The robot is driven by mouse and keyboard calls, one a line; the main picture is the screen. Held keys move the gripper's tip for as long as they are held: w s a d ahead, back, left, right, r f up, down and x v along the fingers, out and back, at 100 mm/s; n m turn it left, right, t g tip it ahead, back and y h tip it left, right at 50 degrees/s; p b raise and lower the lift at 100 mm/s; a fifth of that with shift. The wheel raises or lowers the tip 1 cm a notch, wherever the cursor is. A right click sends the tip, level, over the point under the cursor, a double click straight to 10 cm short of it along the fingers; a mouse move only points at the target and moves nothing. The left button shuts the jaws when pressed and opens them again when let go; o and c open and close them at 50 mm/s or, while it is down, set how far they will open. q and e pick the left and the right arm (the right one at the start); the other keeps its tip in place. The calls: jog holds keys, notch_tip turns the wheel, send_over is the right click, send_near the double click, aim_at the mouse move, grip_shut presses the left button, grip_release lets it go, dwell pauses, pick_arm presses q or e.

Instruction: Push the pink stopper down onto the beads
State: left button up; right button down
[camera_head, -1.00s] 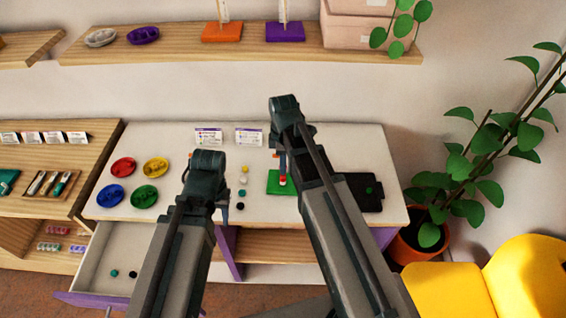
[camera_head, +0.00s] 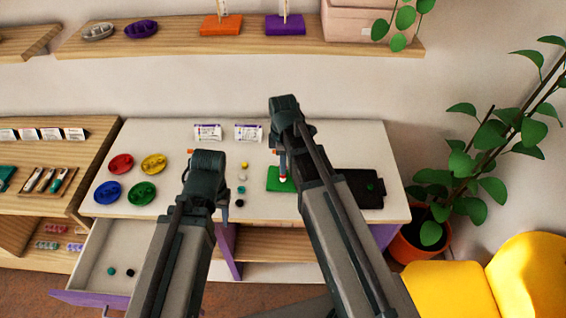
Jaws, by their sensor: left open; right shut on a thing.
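The green board (camera_head: 275,185) lies on the white table, with a small red and white bead stack (camera_head: 282,179) showing on it. My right gripper (camera_head: 282,169) is over the board, pointing down, with its fingertips close above the beads. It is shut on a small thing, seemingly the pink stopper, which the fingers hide. I cannot tell whether the stopper touches the beads. My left gripper (camera_head: 206,185) is open over the table to the left of the board. Its fingertips are mostly hidden behind its own body.
Loose beads, among them a yellow bead (camera_head: 245,165) and a black bead (camera_head: 239,203), lie between the grippers. Red (camera_head: 121,163), yellow, blue and green dishes are at left. A black tray (camera_head: 365,187) stands right of the board. An open drawer (camera_head: 95,270) is below.

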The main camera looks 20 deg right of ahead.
dwell(0.4)
jog(key=c, duration=0.5)
grip_release()
jog(key=shift+c, duration=0.2)
notch_tip(320, 180, up, 14)
jog(key=p, duration=1.4)
jog(key=shift+f, duration=0.15)
